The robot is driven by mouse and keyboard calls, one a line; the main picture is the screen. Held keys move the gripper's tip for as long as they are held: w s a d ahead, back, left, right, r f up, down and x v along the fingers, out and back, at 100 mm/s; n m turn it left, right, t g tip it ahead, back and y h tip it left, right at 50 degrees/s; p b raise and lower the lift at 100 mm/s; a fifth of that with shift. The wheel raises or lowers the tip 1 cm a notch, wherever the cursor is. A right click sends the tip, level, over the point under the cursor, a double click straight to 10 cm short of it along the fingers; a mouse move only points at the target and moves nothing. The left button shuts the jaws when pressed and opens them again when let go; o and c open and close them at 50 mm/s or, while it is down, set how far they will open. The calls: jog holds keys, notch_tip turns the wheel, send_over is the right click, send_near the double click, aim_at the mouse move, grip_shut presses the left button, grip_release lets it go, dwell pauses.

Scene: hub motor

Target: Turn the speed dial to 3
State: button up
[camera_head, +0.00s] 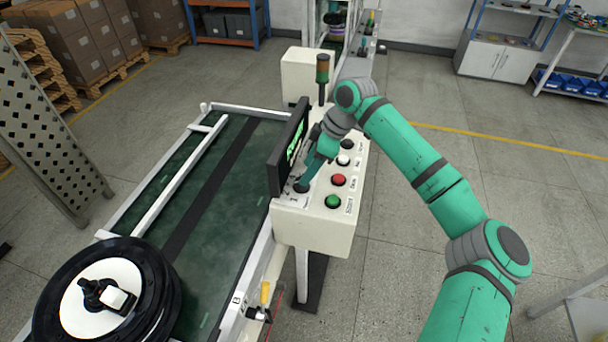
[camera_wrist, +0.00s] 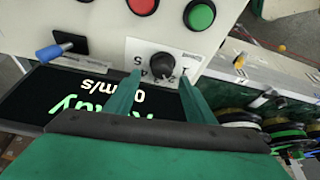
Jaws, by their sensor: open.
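The speed dial is a black round knob (camera_wrist: 162,65) on a white label with printed numbers, in the upper middle of the wrist view. In the head view the dial (camera_head: 301,187) sits at the near left corner of the white control panel (camera_head: 318,228), partly hidden by my gripper. My gripper (camera_wrist: 160,76) is open, its two green fingertips apart on either side of the dial's near edge. I cannot tell whether they touch it. The dial's pointer is too small to read. The display (camera_wrist: 95,105) reads "Ready" and "0 m/s".
A red button (camera_head: 338,180) and a green button (camera_head: 333,202) sit close to the dial, with white and black buttons farther back. The monitor (camera_head: 288,147) stands just left of my gripper. A conveyor (camera_head: 235,180) carries a black wheel (camera_head: 60,300). A blue-handled part (camera_wrist: 52,52) shows nearby.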

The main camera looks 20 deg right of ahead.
jog(key=x, duration=0.2)
jog(key=shift+a+f, duration=0.25)
jog(key=shift+a, duration=0.1)
jog(key=shift+f, duration=0.35)
jog(key=shift+d+f, duration=0.1)
jog(key=shift+f, duration=0.25)
jog(key=shift+s, duration=0.1)
jog(key=c, duration=1.1)
jog(key=shift+o, duration=0.2)
jog(key=shift+a, duration=0.2)
